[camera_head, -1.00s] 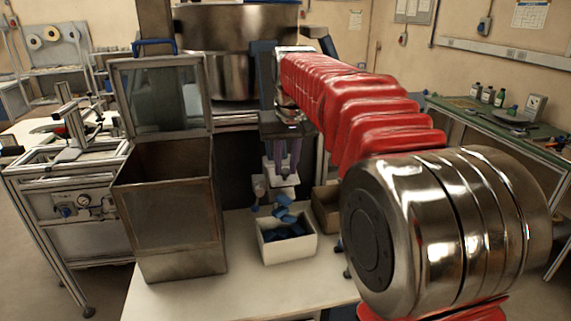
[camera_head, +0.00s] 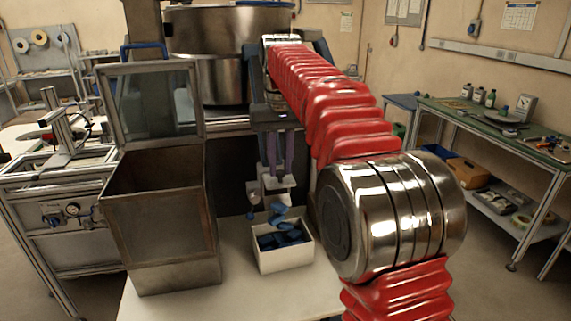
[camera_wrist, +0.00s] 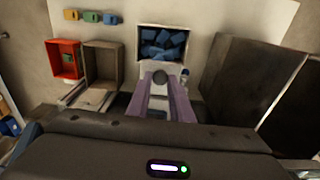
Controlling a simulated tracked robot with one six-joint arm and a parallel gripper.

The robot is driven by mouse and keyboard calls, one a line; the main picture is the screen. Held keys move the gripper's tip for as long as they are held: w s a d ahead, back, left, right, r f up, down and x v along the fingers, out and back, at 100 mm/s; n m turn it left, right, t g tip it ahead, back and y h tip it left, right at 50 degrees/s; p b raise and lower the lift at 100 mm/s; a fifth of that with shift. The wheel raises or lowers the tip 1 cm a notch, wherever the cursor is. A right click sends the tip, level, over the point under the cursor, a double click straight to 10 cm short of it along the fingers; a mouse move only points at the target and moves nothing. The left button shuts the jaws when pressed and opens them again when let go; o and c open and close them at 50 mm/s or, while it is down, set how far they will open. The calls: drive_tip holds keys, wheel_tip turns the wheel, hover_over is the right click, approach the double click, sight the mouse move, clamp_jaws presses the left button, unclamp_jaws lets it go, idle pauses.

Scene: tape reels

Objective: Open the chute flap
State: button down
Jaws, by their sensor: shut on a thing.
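My gripper (camera_head: 275,178) points down in front of the machine, with its purple fingers closed. More blue pieces (camera_wrist: 162,43) lie in the box.
A tall metal bin (camera_head: 160,235) with a raised clear lid (camera_head: 155,103) stands left of the gripper. A large steel bowl (camera_head: 215,75) is behind. The wrist view shows a red tray (camera_wrist: 64,58) and a brown tray (camera_wrist: 102,65). The white table front is clear.

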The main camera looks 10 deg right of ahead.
sight(281, 172)
drive_tip(key=shift+w+d, duration=0.15)
drive_tip(key=c, duration=1.7)
unclamp_jaws()
drive_tip(key=shift+o, duration=0.4)
drive_tip(key=shift+r, duration=0.15)
drive_tip(key=shift+r, duration=3.35)
drive_tip(key=shift+s+r, duration=0.15)
drive_tip(key=shift+s, duration=0.05)
